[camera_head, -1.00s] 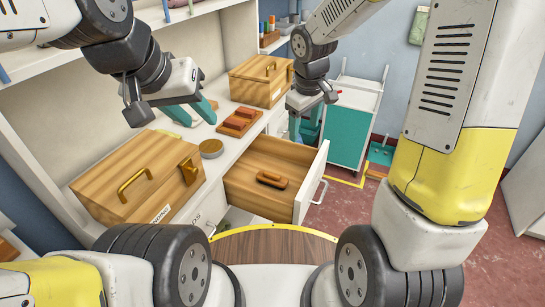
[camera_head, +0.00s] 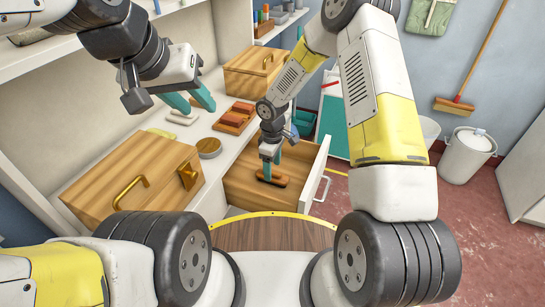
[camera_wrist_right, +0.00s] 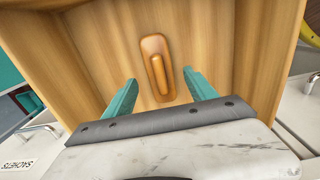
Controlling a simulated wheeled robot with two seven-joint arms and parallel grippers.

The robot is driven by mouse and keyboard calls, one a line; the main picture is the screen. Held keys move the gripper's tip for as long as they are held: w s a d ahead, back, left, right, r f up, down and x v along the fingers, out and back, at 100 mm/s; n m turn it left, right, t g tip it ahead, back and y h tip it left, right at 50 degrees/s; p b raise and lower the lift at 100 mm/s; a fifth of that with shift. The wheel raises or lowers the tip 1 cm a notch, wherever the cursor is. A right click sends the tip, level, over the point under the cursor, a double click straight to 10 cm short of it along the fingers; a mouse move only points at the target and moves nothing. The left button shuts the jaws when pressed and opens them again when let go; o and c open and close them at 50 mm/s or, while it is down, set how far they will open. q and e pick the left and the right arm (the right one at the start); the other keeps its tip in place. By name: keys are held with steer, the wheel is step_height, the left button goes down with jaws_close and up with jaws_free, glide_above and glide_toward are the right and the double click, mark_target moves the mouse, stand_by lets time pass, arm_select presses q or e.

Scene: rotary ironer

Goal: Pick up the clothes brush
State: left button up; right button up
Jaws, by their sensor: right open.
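The clothes brush (camera_head: 272,179) is a brown wooden oblong with a raised handle, lying on the floor of the open wooden drawer (camera_head: 240,187). In the right wrist view the brush (camera_wrist_right: 157,70) lies between and beyond the fingertips, untouched. My right gripper (camera_head: 270,168) is over the drawer, pointing down at the brush; its teal fingers are apart and empty in the right wrist view (camera_wrist_right: 160,92). It partly covers the brush in the head view. My left gripper (camera_head: 192,108) is open and empty above the counter at the left.
A wooden box with a brass handle (camera_head: 140,172) stands on the counter beside the drawer. A round tin (camera_head: 209,147), a tray of reddish blocks (camera_head: 236,119) and another wooden box (camera_head: 254,72) stand behind. The drawer's front wall (camera_head: 315,175) rises near my right gripper.

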step_height(320, 180, down, 4)
steer(key=shift+r, duration=0.25)
steer(key=shift+c, duration=0.3)
jaws_close()
steer(key=shift+r, duration=0.1)
step_height(320, 180, up, 10)
steer(key=shift+f, duration=0.1)
